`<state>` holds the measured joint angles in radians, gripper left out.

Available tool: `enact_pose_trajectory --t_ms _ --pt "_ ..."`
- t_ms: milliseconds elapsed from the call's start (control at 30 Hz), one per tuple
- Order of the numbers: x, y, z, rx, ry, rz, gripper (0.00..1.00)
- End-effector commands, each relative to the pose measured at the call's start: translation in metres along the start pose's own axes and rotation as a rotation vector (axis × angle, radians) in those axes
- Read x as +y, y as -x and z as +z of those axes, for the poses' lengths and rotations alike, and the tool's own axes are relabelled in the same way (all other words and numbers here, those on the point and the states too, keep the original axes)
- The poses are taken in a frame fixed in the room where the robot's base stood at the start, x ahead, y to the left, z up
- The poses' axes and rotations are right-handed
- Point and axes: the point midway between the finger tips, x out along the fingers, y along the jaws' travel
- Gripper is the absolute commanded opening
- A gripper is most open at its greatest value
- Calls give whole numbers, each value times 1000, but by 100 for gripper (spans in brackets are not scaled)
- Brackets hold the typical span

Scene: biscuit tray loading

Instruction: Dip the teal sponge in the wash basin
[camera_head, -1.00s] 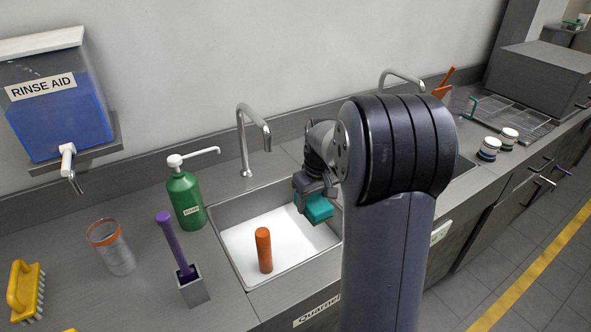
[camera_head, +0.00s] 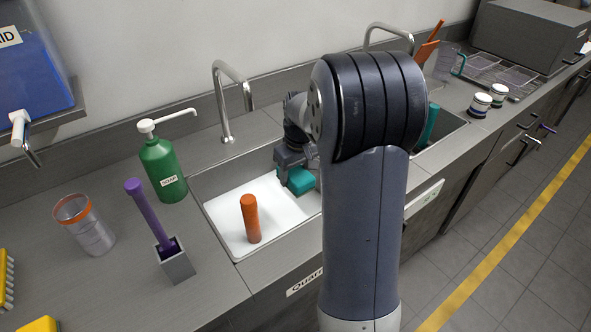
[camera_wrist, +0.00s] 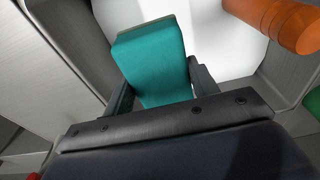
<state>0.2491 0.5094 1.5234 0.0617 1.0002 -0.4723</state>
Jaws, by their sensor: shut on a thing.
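The teal sponge (camera_head: 301,181) is held in my gripper (camera_head: 294,168), low over the right side of a steel basin with a white floor (camera_head: 268,194). In the wrist view the sponge (camera_wrist: 152,58) sits between the two dark fingers of my gripper (camera_wrist: 158,88). I cannot tell whether the sponge touches the white surface. My arm hides the basin's right part. An orange cylinder (camera_head: 250,219) stands upright in the basin, left of the sponge, and shows at the upper right of the wrist view (camera_wrist: 275,18).
A faucet (camera_head: 232,95) rises behind the basin. A green pump bottle (camera_head: 163,168), a purple-handled tool (camera_head: 149,214) in a grey holder and a clear orange-rimmed cup (camera_head: 86,225) stand to the left. A second basin (camera_head: 452,122) lies right, behind my arm.

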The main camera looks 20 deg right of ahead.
Motion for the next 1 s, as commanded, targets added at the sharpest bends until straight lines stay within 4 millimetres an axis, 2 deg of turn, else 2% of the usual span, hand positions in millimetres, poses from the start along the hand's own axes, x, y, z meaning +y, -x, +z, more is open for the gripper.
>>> enact_pose_trajectory --t_ms 33,1000 --pt "0 -9 1 -1 0 -1 37" --pt "0 -105 13 -2 0 -1 37"
